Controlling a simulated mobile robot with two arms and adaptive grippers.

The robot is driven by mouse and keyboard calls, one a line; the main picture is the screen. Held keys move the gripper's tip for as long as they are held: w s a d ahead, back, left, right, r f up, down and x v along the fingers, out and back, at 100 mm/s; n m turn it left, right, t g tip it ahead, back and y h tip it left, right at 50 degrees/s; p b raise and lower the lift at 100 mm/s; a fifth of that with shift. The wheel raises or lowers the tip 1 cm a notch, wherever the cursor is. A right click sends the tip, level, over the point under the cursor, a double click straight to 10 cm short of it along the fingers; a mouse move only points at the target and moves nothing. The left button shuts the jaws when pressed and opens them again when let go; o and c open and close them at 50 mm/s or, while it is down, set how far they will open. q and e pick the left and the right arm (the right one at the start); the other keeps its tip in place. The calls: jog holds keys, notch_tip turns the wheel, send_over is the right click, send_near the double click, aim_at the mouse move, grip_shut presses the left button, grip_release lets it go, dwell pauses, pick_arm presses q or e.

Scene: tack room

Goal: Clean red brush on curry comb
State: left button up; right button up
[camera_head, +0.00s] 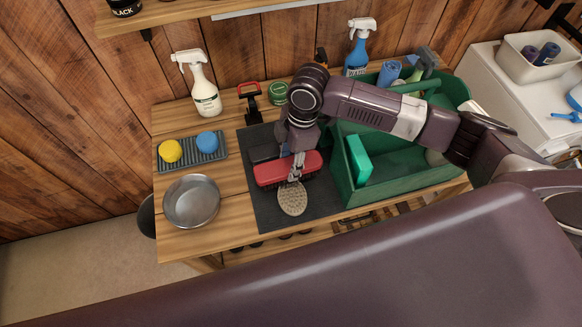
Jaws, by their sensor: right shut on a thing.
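The red brush (270,172) is at the middle of the dark mat, its long red back up and dark bristles showing along its near edge. My right gripper (297,172) comes down from above and is shut on the brush, covering part of its right half. A beige oval with a bumpy face, which looks like the curry comb (292,200), lies on the mat just in front of the brush. The gap between brush and oval is too small to tell if they touch. My left gripper is not in view.
A green tote (400,187) stands right of the mat (262,212). A metal bowl (192,202) and a grey tray (213,157) with yellow and blue balls are left. A white spray bottle (204,96), a red-handled tool (249,92) and a green tin (278,93) stand behind.

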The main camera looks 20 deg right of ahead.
jog(key=shift+w+r, duration=0.2)
jog(key=shift+r, duration=0.35)
jog(key=shift+w+r, duration=0.2)
jog(key=shift+r, duration=0.35)
jog(key=shift+s+r, duration=0.25)
jog(key=shift+r, duration=0.2)
jog(key=shift+w+f, duration=0.1)
